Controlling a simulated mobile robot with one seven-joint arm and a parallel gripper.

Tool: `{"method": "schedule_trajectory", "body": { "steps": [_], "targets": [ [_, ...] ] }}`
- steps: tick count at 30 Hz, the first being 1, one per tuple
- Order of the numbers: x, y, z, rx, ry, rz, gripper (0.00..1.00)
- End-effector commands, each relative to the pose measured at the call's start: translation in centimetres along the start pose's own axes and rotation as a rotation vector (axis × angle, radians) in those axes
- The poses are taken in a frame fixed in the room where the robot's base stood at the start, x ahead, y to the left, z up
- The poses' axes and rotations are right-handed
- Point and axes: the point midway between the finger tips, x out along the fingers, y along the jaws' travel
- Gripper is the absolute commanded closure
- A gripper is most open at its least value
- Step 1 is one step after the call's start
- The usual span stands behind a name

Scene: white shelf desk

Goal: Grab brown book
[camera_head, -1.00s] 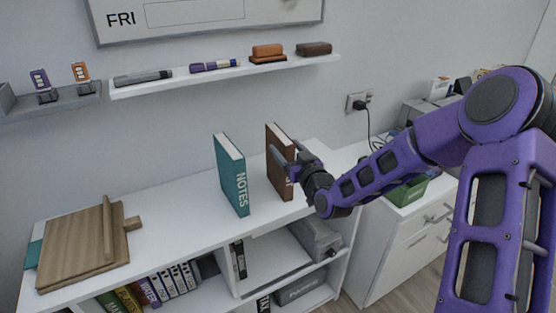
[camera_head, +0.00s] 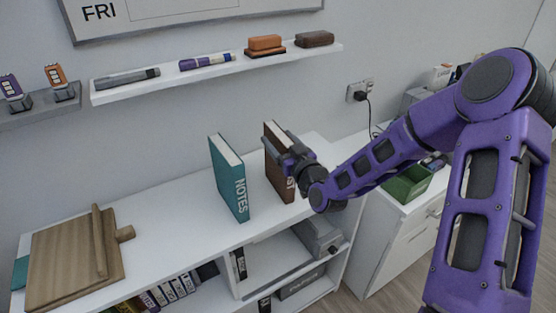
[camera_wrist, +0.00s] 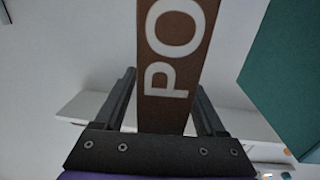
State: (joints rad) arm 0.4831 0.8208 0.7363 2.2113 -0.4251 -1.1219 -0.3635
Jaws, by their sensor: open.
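The brown book (camera_head: 272,177) stands upright on the white desk top, to the right of the teal NOTES book (camera_head: 229,178). My gripper (camera_head: 283,153) is at the upper part of the brown book and hides some of it. In the wrist view the brown book's spine (camera_wrist: 168,60), with large pale letters, stands between the two fingers of my gripper (camera_wrist: 166,95). The fingers are open, one on each side of the spine, with gaps showing. The teal book also shows at the right of the wrist view (camera_wrist: 290,75).
A wooden board stand (camera_head: 75,255) lies at the left of the white desk top (camera_head: 165,225). A wall shelf (camera_head: 220,72) with markers and erasers hangs above. A green box (camera_head: 408,184) is on the cabinet at right. The desk is clear between stand and teal book.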

Motion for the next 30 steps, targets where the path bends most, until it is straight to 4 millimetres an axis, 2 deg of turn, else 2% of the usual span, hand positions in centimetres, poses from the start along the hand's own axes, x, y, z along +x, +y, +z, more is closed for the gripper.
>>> {"method": "schedule_trajectory", "body": {
  "steps": [1, 2, 13, 30],
  "targets": [
    [0.00, 0.00, 0.00, 0.000, 0.000, 0.000, 0.28],
    [0.01, 0.00, 0.00, 0.000, 0.000, 0.000, 0.33],
    [0.02, 0.01, -0.02, 0.000, 0.000, 0.000, 0.99],
    [0.03, 0.01, -0.04, -0.001, 0.001, 0.000, 1.00]
  ]
}}
